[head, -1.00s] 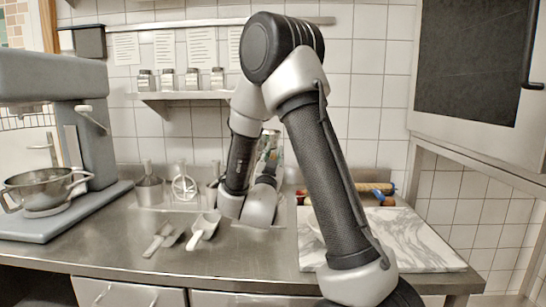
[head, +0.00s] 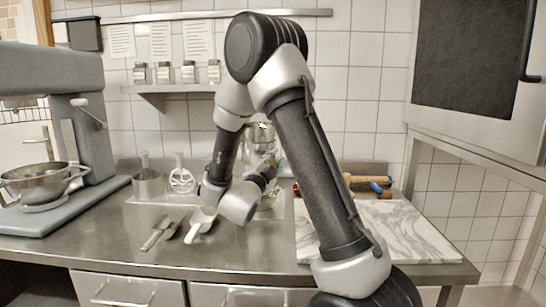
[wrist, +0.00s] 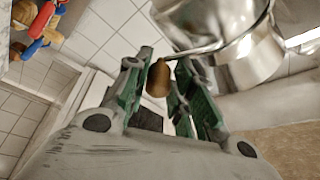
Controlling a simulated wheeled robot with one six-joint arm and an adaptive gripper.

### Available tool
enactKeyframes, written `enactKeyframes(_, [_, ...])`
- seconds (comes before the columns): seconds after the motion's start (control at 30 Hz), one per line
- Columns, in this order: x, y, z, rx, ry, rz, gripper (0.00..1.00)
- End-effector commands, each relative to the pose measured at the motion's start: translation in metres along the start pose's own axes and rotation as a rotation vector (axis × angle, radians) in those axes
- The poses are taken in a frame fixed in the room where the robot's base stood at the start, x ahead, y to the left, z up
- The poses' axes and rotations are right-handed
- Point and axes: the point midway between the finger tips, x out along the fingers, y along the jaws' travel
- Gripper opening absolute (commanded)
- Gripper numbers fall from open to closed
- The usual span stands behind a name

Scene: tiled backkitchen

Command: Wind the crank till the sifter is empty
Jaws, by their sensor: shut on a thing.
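The metal sifter (head: 258,137) stands at the back of the counter, partly hidden behind my arm. Its shiny body (wrist: 252,55) fills the upper right of the wrist view. A bent metal crank rod (wrist: 215,47) runs from it to a brown knob (wrist: 158,79). My gripper (wrist: 162,72) has its green fingers on both sides of this knob and is shut on it.
A marble board (head: 400,235) lies on the right, with a rolling pin (head: 365,180) behind it. Scoops (head: 200,224) lie at the front left of the arm. A stand mixer with a bowl (head: 40,183) is at the far left. A shelf with jars (head: 188,72) hangs behind.

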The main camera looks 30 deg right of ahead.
Motion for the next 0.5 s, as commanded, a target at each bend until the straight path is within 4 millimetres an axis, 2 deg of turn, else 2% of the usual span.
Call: enactKeyframes(0.5, [-0.01, 0.014, 0.024, 0.454, 0.005, 0.185, 0.0])
